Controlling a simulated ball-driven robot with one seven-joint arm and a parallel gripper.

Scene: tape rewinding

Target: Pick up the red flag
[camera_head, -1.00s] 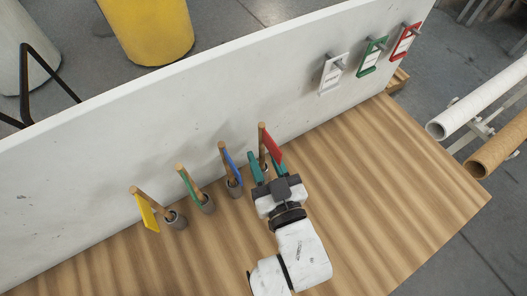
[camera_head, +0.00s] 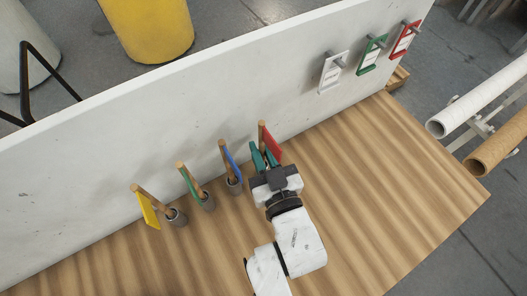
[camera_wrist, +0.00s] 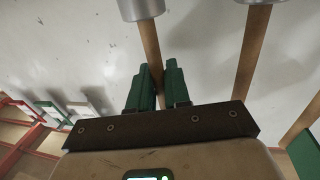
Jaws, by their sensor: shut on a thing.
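The red flag (camera_head: 272,146) stands on a wooden stick near the white wall, at the right end of the row of flags. My gripper (camera_head: 264,157) is at this stick, with its teal fingers below the stick's top. In the wrist view the fingers (camera_wrist: 152,82) are closed around a wooden stick (camera_wrist: 151,42), one on each side. A grey cup (camera_wrist: 141,8) shows at the end of that stick at the top of the wrist view. The red cloth is not seen in the wrist view. In the head view my gripper hides the stick's lower part and cup.
Blue (camera_head: 231,162), green (camera_head: 188,185) and yellow (camera_head: 147,211) flags stand in grey cups to the left. White (camera_head: 332,74), green (camera_head: 372,56) and red (camera_head: 404,42) frames hang on the wall (camera_head: 200,105) at right. The wooden table (camera_head: 390,190) is clear at right.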

